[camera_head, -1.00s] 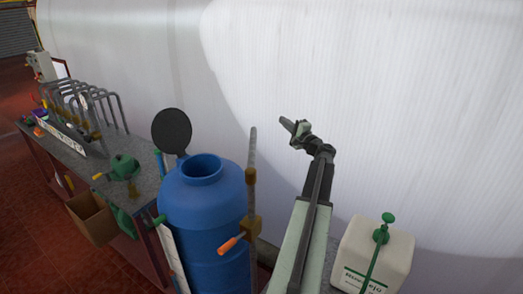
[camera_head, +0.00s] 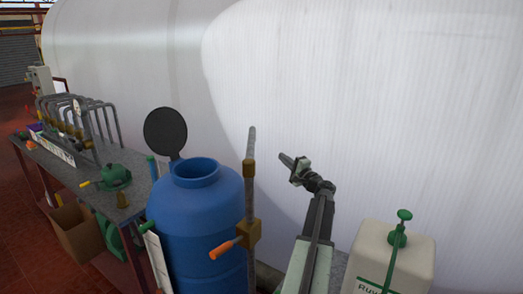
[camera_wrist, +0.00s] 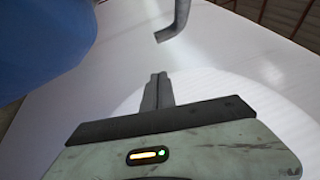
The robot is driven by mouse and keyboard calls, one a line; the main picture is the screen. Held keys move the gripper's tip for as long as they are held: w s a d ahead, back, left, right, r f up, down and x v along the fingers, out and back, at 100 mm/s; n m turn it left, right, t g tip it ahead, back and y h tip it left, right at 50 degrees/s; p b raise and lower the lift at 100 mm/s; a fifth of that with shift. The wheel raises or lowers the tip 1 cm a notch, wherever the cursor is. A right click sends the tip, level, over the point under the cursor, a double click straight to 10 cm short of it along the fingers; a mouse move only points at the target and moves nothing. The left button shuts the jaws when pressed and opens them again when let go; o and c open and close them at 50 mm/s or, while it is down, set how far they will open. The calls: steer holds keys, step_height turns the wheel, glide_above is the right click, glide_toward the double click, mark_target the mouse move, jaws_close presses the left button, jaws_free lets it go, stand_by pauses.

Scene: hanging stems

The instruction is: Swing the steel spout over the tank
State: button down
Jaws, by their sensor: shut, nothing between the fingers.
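The steel spout (camera_head: 251,145) is a grey pipe rising above a brass collar on an upright pipe, just right of the tank. The wrist view shows a grey pipe with a bent end (camera_wrist: 175,28) beyond my fingertips. The blue tank (camera_head: 200,225) has an open round mouth with its black lid raised behind; its blue side (camera_wrist: 40,45) fills the wrist view's upper left. In the head view, which way the spout points is hard to tell. My gripper (camera_head: 284,159) is shut and empty, right of the spout and apart from it. Its fingers (camera_wrist: 158,82) are together.
A brass valve with an orange handle (camera_head: 224,249) sits low on the upright pipe. A white container with a green pump (camera_head: 395,258) stands at the right. A bench (camera_head: 135,185) with bent pipes is at the left. A large white wall (camera_head: 380,100) lies behind.

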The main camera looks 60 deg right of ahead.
steer(key=w+a+p+x, duration=0.1)
steer(key=a+p+x, duration=0.1)
steer(key=x, duration=1)
steer(key=shift+w+r, duration=0.2)
steer(key=shift+w, duration=0.25)
steer(key=shift+a, duration=0.1)
steer(key=shift+w+a+n+t+y, duration=0.25)
steer(key=shift+w+a+n+y, duration=0.8)
steer(key=shift+w+a+y, duration=1)
steer(key=shift+w+a+n+t+y, duration=0.2)
steer(key=shift+w+a+n+y, duration=1)
steer(key=shift+w+a, duration=0.95)
steer(key=shift+w+a+n+t+y, duration=0.25)
steer(key=shift+w+a+n+y, duration=0.6)
steer(key=shift+w+a+y, duration=1.3)
steer(key=shift+w+d, duration=0.35)
steer(key=shift+d, duration=0.2)
